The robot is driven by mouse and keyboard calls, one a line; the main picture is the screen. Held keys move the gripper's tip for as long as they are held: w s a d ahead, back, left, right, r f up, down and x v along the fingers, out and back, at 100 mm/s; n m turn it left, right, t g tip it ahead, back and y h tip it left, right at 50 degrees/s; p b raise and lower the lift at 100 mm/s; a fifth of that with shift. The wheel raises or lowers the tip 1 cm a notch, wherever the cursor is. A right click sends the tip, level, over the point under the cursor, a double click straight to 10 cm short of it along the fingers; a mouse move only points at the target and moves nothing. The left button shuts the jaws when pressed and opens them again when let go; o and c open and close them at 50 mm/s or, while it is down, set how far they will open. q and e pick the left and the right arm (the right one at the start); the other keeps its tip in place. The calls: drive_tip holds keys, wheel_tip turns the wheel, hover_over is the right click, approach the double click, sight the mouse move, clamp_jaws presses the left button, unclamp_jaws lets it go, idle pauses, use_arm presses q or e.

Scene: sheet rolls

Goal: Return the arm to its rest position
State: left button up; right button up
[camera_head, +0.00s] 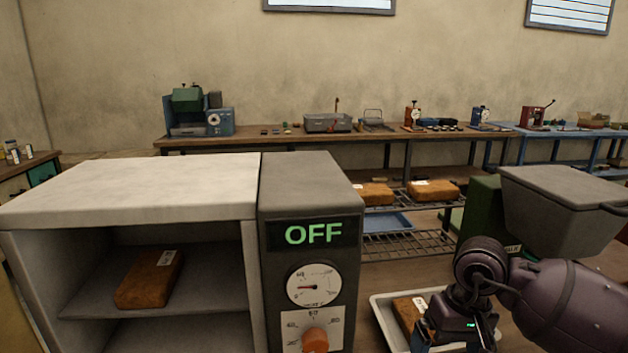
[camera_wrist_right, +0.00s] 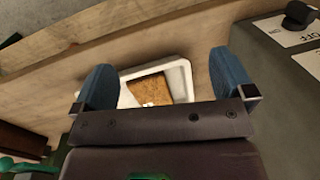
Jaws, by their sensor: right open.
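My right arm comes in from the right in the head view. My right gripper (camera_head: 455,338) points down beside and above a white tray (camera_head: 381,314), partly covering it. In the right wrist view the blue fingers of the right gripper (camera_wrist_right: 166,80) are spread wide with nothing between them. The tray (camera_wrist_right: 184,74) and a brown block (camera_wrist_right: 150,89) in it show beyond the fingers. The block (camera_head: 404,312) has a white label and is partly hidden by the gripper in the head view. My left gripper is not in view.
An open-fronted white cabinet (camera_head: 130,188) holds a labelled brown block (camera_head: 150,280) on its shelf. Its grey control box (camera_head: 310,185) reads OFF. A green machine with a grey hopper (camera_head: 565,200) stands close behind my right arm. Two brown blocks lie on a wire rack (camera_head: 410,243).

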drive_tip(key=s+a+m+t+y+p, duration=0.1)
drive_tip(key=s+a+m+y, duration=0.3)
drive_tip(key=a+m+y, duration=0.4)
drive_tip(key=s+a+m+y, duration=0.55)
drive_tip(key=m+y, duration=0.25)
drive_tip(key=m, duration=0.2)
drive_tip(key=d+f+n+t+h+p, duration=0.1)
drive_tip(key=d+f+n+t+h, duration=0.55)
drive_tip(key=n, duration=0.95)
drive_tip(key=d+f+n+t+h, duration=0.4)
drive_tip(key=d+n+t+h, duration=0.45)
drive_tip(key=n, duration=0.65)
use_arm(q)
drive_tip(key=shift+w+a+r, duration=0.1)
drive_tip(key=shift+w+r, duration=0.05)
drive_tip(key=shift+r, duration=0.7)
use_arm(e)
drive_tip(key=s+d+f+m+g+h, duration=0.2)
drive_tip(key=s+d+f+m+g, duration=0.1)
drive_tip(key=s+f+m, duration=0.8)
drive_tip(key=shift+s+d+f+m+g+h, duration=0.3)
drive_tip(key=shift+s+m+g, duration=0.4)
drive_tip(key=shift+s+m, duration=0.15)
